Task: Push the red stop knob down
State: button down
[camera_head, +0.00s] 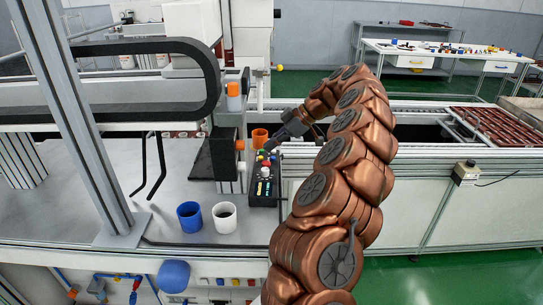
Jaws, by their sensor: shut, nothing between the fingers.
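A small dark control box (257,201) stands on the machine's white deck, left of my arm. Several small coloured buttons, among them yellow and green, sit on its top. A small red spot at the box's far end (267,163) looks like the red stop knob. Whether it is up or pressed is too small to tell. My gripper (270,148) is shut and empty, pointing down and left just above the box's far end. I cannot tell whether its fingertips touch the knob.
A blue cup (189,217) and a white cup (225,217) stand left of the box. An orange pot (260,138) is behind it. A dark upright block (224,160) rises close on its left. A grey post (75,120) crosses the left side.

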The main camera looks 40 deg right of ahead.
jog(key=p+v, duration=0.1)
jog(key=v, duration=0.8)
jog(key=shift+s+d+r+p, duration=0.2)
jog(key=shift+d+p, duration=0.05)
jog(key=shift+p, duration=0.1)
dwell(0.7)
